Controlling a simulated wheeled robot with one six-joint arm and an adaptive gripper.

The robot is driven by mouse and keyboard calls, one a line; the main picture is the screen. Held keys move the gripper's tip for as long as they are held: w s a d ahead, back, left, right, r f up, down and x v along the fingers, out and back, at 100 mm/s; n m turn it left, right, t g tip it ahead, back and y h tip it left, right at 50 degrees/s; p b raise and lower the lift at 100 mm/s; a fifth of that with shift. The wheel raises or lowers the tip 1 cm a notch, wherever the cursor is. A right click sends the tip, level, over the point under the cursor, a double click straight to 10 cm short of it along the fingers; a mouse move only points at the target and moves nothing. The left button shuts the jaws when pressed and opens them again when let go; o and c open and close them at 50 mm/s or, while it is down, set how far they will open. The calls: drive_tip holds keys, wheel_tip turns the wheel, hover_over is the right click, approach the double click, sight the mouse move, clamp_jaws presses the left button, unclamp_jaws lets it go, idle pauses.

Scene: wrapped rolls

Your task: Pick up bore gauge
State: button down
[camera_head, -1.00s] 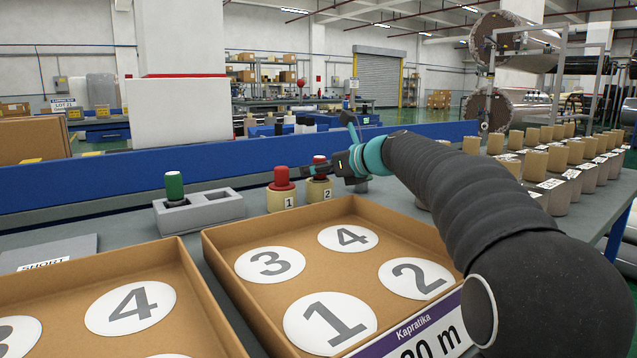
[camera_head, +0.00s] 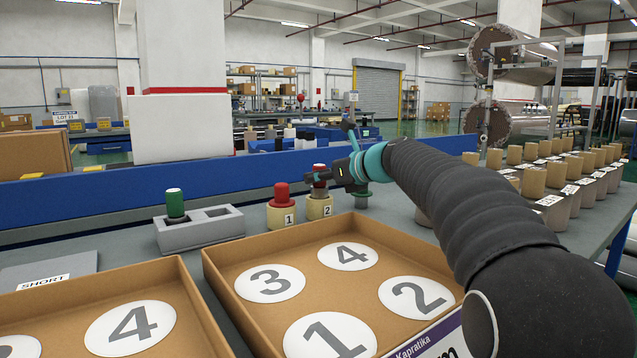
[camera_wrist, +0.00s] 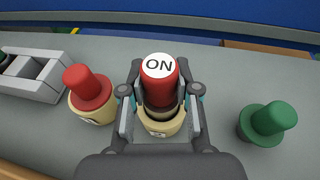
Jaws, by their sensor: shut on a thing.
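My gripper (camera_wrist: 160,98) is shut on a red-topped gauge (camera_wrist: 160,82), with one finger on each side of it. The cap reads "ON" from this side. The gauge stands over the tan roll marked 2 (camera_wrist: 163,127), with a dark band between red handle and roll. It also shows in the head view (camera_head: 320,169), partly behind the fingers. Whether its lower end is still inside the roll is hidden. A second red gauge (camera_head: 282,191) sits in the roll marked 1 (camera_head: 281,215). A green-topped gauge (camera_head: 175,203) stands in a grey two-slot holder (camera_head: 198,231).
Another green piece (camera_wrist: 272,120) stands right of my gripper in the wrist view. Open cardboard trays (camera_head: 235,310) with numbered circles lie in front. Many wrapped rolls (camera_head: 551,190) stand at right. A blue rail (camera_head: 90,197) runs behind the table.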

drive_tip(key=r, duration=0.1)
drive_tip(key=r+p, duration=0.1)
drive_tip(key=r, duration=0.1)
drive_tip(key=shift+w+d, duration=0.1)
drive_tip(key=shift+d, duration=0.25)
drive_tip(key=w+d+r+p, duration=0.3)
drive_tip(key=d+r, duration=0.3)
drive_tip(key=d, duration=0.4)
drive_tip(key=shift+d, duration=0.15)
